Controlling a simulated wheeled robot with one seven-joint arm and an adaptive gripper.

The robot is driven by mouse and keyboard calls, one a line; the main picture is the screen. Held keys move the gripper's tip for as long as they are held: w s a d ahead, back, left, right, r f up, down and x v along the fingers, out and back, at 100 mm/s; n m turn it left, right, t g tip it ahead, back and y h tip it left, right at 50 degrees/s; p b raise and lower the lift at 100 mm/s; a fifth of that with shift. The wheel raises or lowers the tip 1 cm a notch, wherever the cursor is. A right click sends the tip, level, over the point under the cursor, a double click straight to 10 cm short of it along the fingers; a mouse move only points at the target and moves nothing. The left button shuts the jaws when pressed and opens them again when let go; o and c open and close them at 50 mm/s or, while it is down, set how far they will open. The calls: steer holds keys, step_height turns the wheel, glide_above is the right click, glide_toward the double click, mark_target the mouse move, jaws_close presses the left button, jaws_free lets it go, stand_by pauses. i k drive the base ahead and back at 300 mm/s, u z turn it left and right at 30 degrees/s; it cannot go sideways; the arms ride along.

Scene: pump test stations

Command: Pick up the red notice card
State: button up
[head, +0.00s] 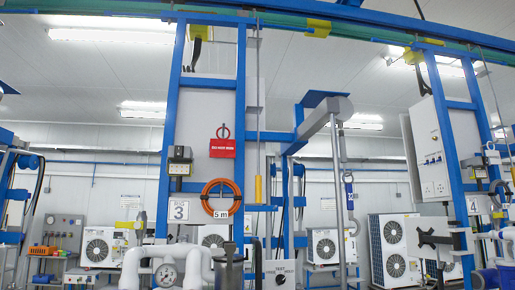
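The red notice card (222,149) hangs upright on the grey panel (210,107) of the blue-framed station, left of the picture's middle. A dark red loop or hook (223,130) shows at its top edge. The card carries a line of pale lettering too small to read. Its face is unobstructed. I cannot make out my gripper in the head view, so nothing shows of its fingers or what they hold.
An orange hose coil (207,201) hangs just below the card. A grey switch box (180,160) is to its left and a yellow-handled rod (258,188) to its right. White pipework with a gauge (166,275) stands low in front. A jib arm (325,115) projects at right.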

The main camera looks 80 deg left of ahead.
mark_target(220, 147)
steer(key=k, duration=1.95)
steer(key=u, duration=2.05)
steer(key=i, duration=0.95)
steer(key=z, duration=0.05)
